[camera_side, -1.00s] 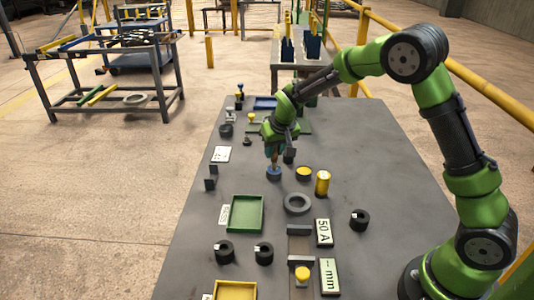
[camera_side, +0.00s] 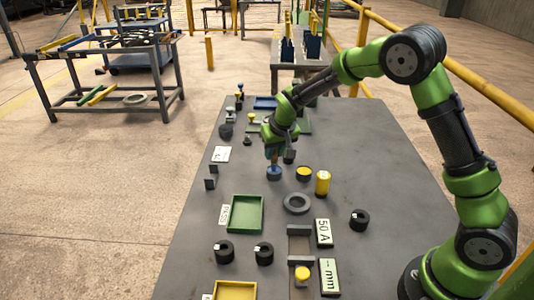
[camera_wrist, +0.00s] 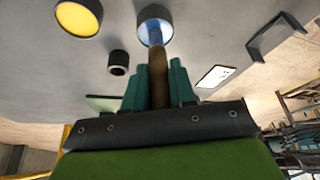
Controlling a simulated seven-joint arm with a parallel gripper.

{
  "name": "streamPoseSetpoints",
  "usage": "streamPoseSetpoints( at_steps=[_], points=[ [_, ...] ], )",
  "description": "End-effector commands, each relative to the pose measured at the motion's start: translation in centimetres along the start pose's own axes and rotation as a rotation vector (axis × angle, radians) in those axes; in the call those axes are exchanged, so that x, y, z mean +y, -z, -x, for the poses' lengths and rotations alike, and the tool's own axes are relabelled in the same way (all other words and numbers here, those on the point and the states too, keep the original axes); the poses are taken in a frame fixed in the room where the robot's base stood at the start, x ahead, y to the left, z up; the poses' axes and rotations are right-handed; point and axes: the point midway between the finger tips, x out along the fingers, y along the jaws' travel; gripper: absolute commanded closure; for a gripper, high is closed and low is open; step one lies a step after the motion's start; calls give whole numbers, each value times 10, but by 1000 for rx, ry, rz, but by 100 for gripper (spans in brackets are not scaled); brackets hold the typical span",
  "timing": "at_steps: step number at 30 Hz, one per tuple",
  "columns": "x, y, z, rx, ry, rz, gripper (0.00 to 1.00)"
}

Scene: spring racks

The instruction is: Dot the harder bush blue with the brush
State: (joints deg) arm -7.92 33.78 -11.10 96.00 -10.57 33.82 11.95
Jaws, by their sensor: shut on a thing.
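My gripper (camera_side: 273,153) is shut on a brush with a brown handle (camera_wrist: 158,92). The brush points down at the blue paint pot (camera_side: 274,174), and its tip is at the pot's opening in the wrist view (camera_wrist: 153,38). I cannot tell how deep the tip sits. Three black bushes with small white marks stand on the table: one front left (camera_side: 224,251), one beside it (camera_side: 264,254), and one at the right (camera_side: 359,220). They look alike, and their hardness does not show. A yellow paint pot (camera_side: 304,174) stands right of the blue one.
A yellow cylinder (camera_side: 322,183) and a grey ring (camera_side: 297,204) stand near the pots. A grey jaw fixture (camera_side: 299,231) lies beside a "50 A" sign (camera_side: 324,233) and a "-- mm" display (camera_side: 329,276). A green tray (camera_side: 232,228) and yellow tray (camera_side: 217,292) are at the left.

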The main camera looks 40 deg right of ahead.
Motion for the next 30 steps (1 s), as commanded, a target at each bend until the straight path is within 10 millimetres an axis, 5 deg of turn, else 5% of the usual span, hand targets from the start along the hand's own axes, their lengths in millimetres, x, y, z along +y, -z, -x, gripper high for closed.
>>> streamPoseSetpoints(
  at_steps=[13, 30],
  points=[
    [0, -1, 0, -4, -2, 1, 100],
    [0, 18, 43, 1, 0, 0, 100]
  ],
)
